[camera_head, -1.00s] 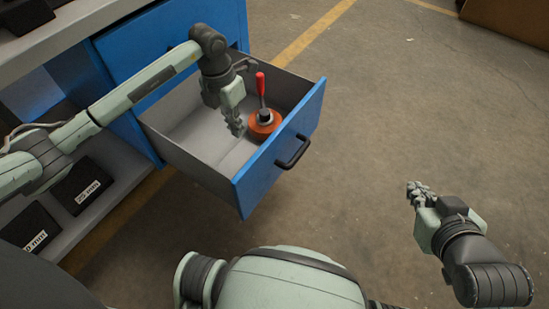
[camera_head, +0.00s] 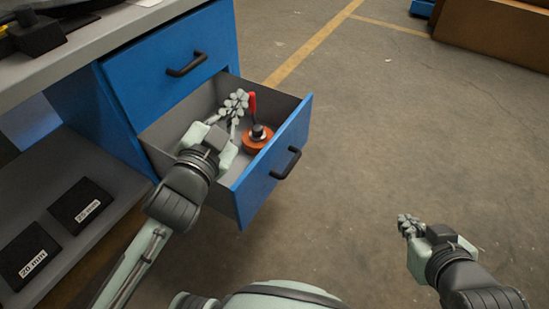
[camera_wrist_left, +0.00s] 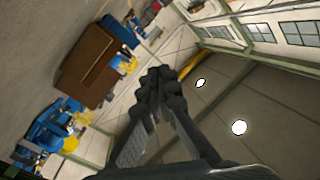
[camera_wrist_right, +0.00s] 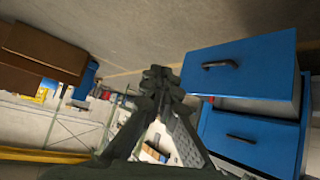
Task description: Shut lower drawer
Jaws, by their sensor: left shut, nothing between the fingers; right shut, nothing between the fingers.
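The lower drawer (camera_head: 262,172) has a blue front with a black handle (camera_head: 286,163) and stands pulled out of the blue cabinet. Its grey inside holds an orange-red round tool with a red handle (camera_head: 257,139). The drawer also shows in the right wrist view (camera_wrist_right: 240,72). My left gripper (camera_head: 237,103) is shut and empty, over the open drawer, left of the red-handled tool; I cannot tell its exact height. My right gripper (camera_head: 407,225) is shut and empty, out to the right of the drawer front and apart from it.
The upper drawer (camera_head: 168,75) is shut. Black boxes (camera_head: 80,206) with size labels lie on the low shelf at left. The worktop (camera_head: 110,35) overhangs above. The floor (camera_head: 400,130) right of the drawer is clear. A brown box (camera_head: 495,35) stands far back right.

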